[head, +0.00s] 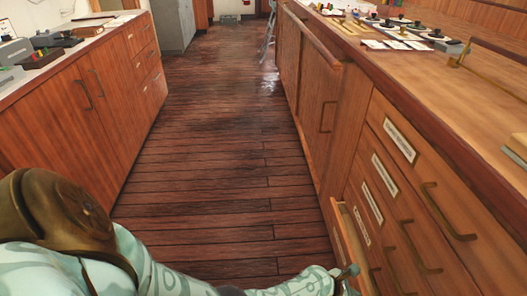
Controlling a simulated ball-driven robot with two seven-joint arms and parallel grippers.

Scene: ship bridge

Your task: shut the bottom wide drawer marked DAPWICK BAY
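A stack of wide wooden drawers with white label plates and brass handles fills the right-hand cabinet; the lettering is too small to read. The bottom drawer (338,233) stands out from the cabinet front, and a strip of its pale inside shows. Its handle and marking are not clearly visible. My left arm, in a pale green patterned sleeve, reaches along the bottom of the picture. My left gripper (346,274) is at its right end, close to the pulled-out drawer. I cannot tell whether they touch or whether the fingers are open. My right gripper is out of view.
The upper drawers (430,185) look closed, with handles sticking out. Another wooden cabinet (95,95) lines the left side. The plank floor (205,150) between the cabinets is clear. A wooden rail (312,38) runs along the right counter, which carries instruments and papers.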

